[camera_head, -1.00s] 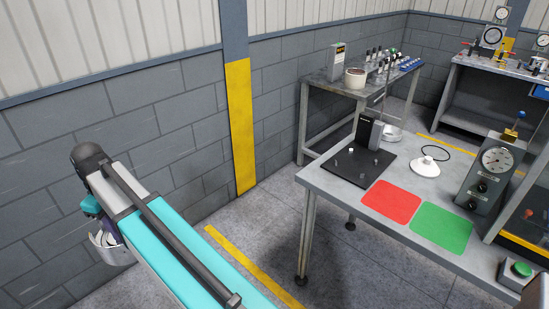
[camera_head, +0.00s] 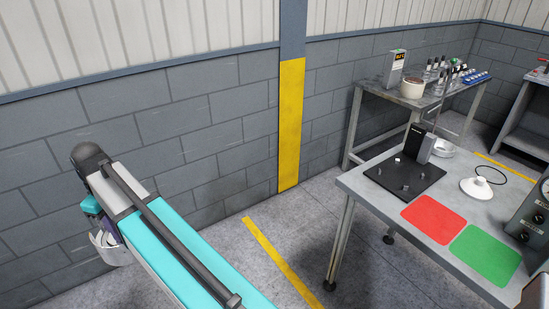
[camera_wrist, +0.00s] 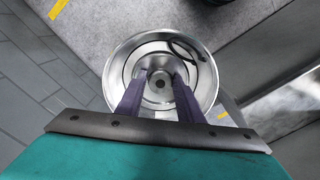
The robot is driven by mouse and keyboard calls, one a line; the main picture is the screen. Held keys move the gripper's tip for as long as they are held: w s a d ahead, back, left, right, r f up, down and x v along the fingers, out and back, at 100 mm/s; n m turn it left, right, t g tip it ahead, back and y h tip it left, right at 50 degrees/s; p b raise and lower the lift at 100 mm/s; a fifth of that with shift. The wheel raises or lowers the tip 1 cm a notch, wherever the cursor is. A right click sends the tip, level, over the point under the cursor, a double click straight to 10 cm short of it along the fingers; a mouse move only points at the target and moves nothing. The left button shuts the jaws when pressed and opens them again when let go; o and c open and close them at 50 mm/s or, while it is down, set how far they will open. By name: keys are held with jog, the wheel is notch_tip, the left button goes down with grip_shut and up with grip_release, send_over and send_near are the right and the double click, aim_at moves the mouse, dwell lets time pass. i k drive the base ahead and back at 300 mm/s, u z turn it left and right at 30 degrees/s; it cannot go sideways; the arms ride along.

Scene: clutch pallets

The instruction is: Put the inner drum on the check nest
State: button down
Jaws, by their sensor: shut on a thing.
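My gripper (camera_wrist: 160,78) is shut on the inner drum (camera_wrist: 122,72), a shiny round metal bowl-like part with a hub and central hole. The two dark fingers reach into the drum and close on its hub. In the head view the drum (camera_head: 109,250) hangs below the arm's end at left, well away from the table; the fingers are mostly hidden there. On the table (camera_head: 357,187), a black plate (camera_head: 382,184) carries small pegs and a dark upright block. A white round piece with a raised centre (camera_head: 476,188) sits right of it. I cannot tell which is the check nest.
A red mat (camera_head: 433,219) and a green mat (camera_head: 486,254) lie at the table's front. A gauge box (camera_head: 533,222) stands at the right edge. A back bench (camera_head: 376,90) holds a cream pot (camera_head: 412,88) and several small parts. Open floor lies between arm and table.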

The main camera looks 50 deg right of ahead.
aim_at(400, 176)
jog(key=u, duration=0.65)
jog(key=k, duration=1.35)
jog(key=z, duration=0.4)
